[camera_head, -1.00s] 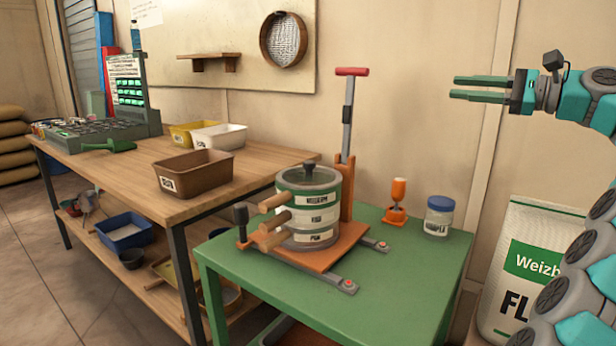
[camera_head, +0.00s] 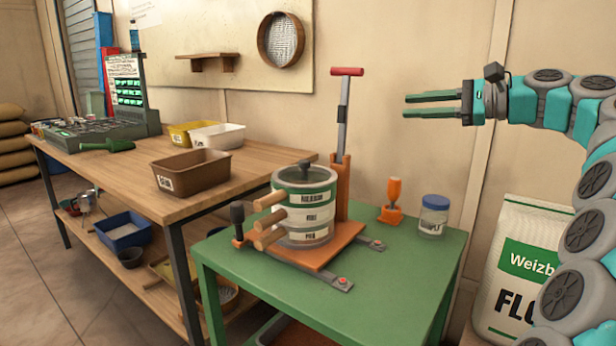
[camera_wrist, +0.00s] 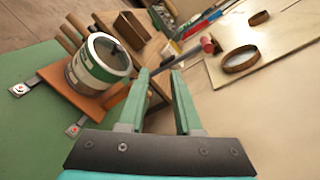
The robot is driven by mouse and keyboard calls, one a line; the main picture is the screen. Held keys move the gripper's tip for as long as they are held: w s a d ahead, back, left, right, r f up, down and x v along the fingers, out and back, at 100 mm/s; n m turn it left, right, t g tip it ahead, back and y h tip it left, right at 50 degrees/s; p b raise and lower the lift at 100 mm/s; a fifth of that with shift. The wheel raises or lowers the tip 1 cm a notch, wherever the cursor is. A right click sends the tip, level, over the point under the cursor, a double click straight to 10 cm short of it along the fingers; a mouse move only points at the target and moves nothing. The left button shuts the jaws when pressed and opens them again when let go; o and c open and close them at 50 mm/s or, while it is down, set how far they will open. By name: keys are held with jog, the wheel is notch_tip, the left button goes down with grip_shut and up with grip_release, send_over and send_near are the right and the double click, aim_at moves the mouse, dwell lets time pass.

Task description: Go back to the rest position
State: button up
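My gripper (camera_head: 432,105) is raised in the air at the right of the head view, above and behind the green table. Its two fingers point left and are apart, with nothing between them. In the wrist view my gripper (camera_wrist: 160,95) also shows as two separated green fingers with an empty gap. The hammer mill (camera_head: 306,210), a green and white drum on an orange base with a red-handled lever, stands upright on the green table (camera_head: 400,290). The mill also shows in the wrist view (camera_wrist: 100,62), left of the fingers and apart from them.
A flour sack (camera_head: 520,265) is at the right. The wooden bench (camera_head: 130,175) holds a brown bin (camera_head: 192,172), other bins and a control console (camera_head: 100,125). Air around my gripper is clear.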

jog(key=s+a+f+n+g+h, duration=0.1)
jog(key=s+a+f+n+g, duration=0.15)
jog(key=a+f, duration=0.3)
jog(key=s+a+f+n+g+h, duration=0.1)
jog(key=s+a+f, duration=0.35)
jog(key=a, duration=0.25)
jog(key=s+a+f+n+g+h, duration=0.3)
jog(key=s+a+f+n, duration=0.15)
jog(key=s+f, duration=0.6)
jog(key=s+d+f+n+g+h, duration=0.2)
jog(key=s+d+f+n+h, duration=0.1)
jog(key=s+f, duration=0.7)
jog(key=s+d+f+n+g+h, duration=0.1)
jog(key=s+d+f+n+h, duration=0.3)
jog(key=s+d+f, duration=0.3)
jog(key=s+f+h, duration=0.1)
jog(key=s+f, duration=0.3)
jog(key=s, duration=0.5)
jog(key=shift+s+f+g+h, duration=0.3)
jog(key=shift+s+g+h, duration=0.05)
jog(key=shift+s+h, duration=0.05)
